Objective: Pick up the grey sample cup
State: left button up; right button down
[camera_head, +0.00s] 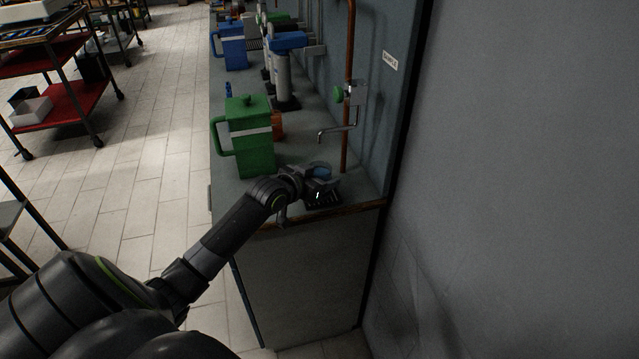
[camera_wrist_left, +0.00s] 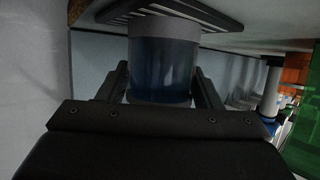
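The sample cup (camera_wrist_left: 164,62) looks clear grey with a bluish middle and pale bands at its ends. In the left wrist view it stands between the two fingers of my left gripper (camera_wrist_left: 162,75), one on each side, close to its wall. I see no clear gap at the fingertips, but cannot tell whether they press on it. The cup's end meets a dark slatted grate (camera_wrist_left: 175,12). In the head view my left gripper (camera_head: 308,182) is low at the counter's near end, beside a bluish round shape (camera_head: 320,170), partly hidden. My right gripper is out of view.
A green lidded jug (camera_head: 250,135) stands left of my gripper on the counter (camera_head: 310,145), with an orange object (camera_head: 277,126) behind it. A bent tap (camera_head: 340,129) and copper pipe (camera_head: 348,60) are close by. A blue jug (camera_head: 232,48) stands farther back.

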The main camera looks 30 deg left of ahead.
pick_arm(q)
jog(key=c, duration=0.6)
jog(key=shift+r, duration=0.1)
